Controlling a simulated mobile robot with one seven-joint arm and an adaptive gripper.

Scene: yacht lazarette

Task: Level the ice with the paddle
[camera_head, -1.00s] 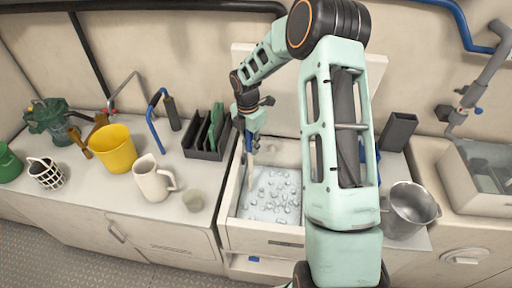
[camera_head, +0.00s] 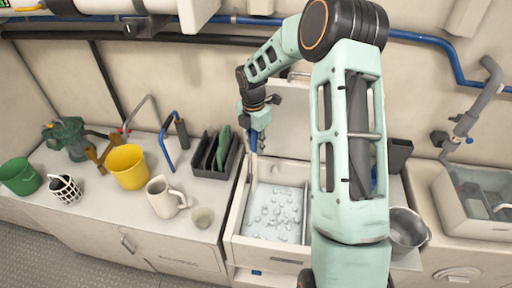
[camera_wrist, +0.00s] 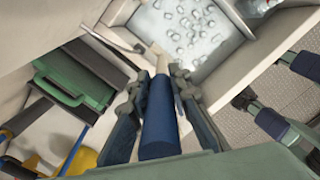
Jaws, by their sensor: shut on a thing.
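My gripper (camera_head: 257,112) is shut on the blue handle of the paddle (camera_head: 254,141), above the back left of an open ice bin (camera_head: 236,222). The paddle hangs roughly upright, its pale lower part near the bin's left wall; whether it touches the ice is unclear. The ice (camera_head: 270,220) lies in the bin as a pale bed with scattered lumps on top. In the wrist view, the blue handle (camera_wrist: 160,125) sits between the fingers, its pale far part (camera_wrist: 157,55) pointing toward the ice (camera_wrist: 185,30).
A metal pot (camera_head: 407,230) stands right. The raised lid (camera_head: 287,120) is behind the bin.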

